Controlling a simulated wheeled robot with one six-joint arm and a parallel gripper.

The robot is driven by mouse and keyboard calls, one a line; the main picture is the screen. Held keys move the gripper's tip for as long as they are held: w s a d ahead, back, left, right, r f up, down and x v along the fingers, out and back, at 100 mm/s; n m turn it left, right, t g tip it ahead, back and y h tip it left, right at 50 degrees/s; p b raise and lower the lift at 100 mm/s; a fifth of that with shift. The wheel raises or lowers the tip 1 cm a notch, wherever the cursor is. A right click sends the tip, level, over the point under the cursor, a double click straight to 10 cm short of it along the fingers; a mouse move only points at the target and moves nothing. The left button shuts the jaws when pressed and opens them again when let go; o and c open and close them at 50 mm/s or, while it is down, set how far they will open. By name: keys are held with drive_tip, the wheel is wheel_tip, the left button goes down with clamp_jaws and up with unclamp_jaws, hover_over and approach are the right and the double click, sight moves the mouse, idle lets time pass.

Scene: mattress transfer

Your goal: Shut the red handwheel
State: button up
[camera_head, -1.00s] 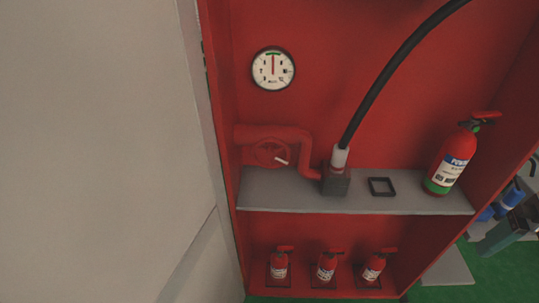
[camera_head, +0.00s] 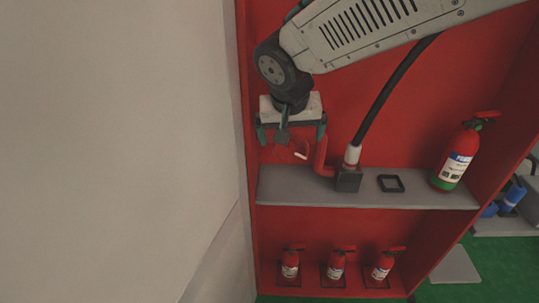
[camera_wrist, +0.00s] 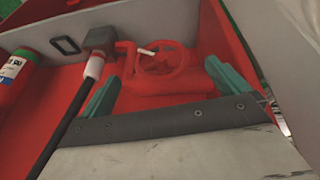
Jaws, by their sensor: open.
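The red handwheel (camera_head: 285,152) sits on a red pipe at the left end of the cabinet's grey shelf, partly hidden behind my gripper in the head view. A pale handle knob sticks out from its rim. The wheel (camera_wrist: 165,61) shows clearly in the wrist view, with the pale knob (camera_wrist: 146,52) at its upper left. My gripper (camera_head: 292,138) is open in front of the wheel. In the wrist view its two teal fingers (camera_wrist: 163,85) stand wide apart, one on each side of the wheel and pipe. I cannot tell whether they touch anything.
A black hose with a metal block (camera_head: 348,181) stands just right of the pipe. A black square frame (camera_head: 391,183) and a large extinguisher (camera_head: 456,158) stand further right on the shelf (camera_head: 400,199). Three small extinguishers (camera_head: 335,265) stand below. A pale wall (camera_head: 110,140) closes the left side.

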sight(290, 149)
drive_tip(key=shift+m, duration=0.3)
drive_tip(key=x, duration=0.8)
drive_tip(key=shift+w+r, duration=0.1)
drive_tip(key=shift+a, duration=0.1)
drive_tip(key=c, duration=0.9)
